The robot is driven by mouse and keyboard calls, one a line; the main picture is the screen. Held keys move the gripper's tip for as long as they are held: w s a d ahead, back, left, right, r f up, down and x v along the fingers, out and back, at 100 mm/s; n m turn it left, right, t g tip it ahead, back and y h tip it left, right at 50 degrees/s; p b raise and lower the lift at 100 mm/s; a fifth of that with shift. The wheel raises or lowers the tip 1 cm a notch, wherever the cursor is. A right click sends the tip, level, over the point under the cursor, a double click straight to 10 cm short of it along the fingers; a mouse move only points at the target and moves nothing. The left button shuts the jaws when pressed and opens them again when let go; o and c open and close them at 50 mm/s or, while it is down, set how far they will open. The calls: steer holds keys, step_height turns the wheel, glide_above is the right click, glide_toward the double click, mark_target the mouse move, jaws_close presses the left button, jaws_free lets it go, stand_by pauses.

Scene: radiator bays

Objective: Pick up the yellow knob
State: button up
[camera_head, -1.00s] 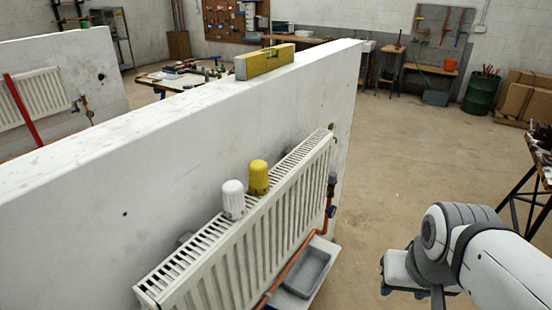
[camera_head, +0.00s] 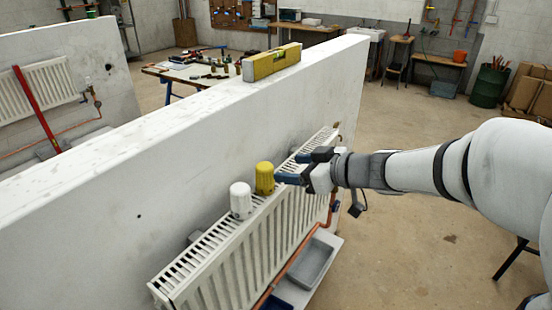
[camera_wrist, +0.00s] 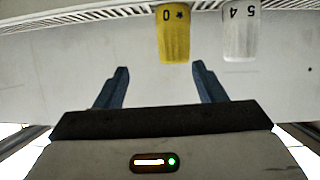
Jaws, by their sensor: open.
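The yellow knob (camera_head: 264,178) stands upright on top of the white radiator (camera_head: 245,240), just right of a white knob (camera_head: 240,200). My gripper (camera_head: 292,167) is open and empty, with its blue fingers pointing left toward the yellow knob from its right side. In the wrist view the yellow knob (camera_wrist: 173,35), marked 0, lies beyond the fingertips and between their lines. The open gripper (camera_wrist: 160,72) shows a clear gap between the fingers. The white knob (camera_wrist: 240,35), marked 5 and 4, is beside the yellow one, outside the right finger's line.
A copper pipe (camera_head: 300,258) and a grey tray (camera_head: 311,264) are at the radiator's front.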

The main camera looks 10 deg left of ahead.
mark_target(272, 171)
steer(key=shift+g, duration=0.5)
steer(key=x, duration=0.5)
steer(key=s+x, duration=0.1)
steer(key=x, duration=0.2)
steer(key=shift+s+a, duration=0.1)
steer(key=shift+a, duration=0.25)
steer(key=shift+c, duration=0.4)
steer(key=c, duration=1.1)
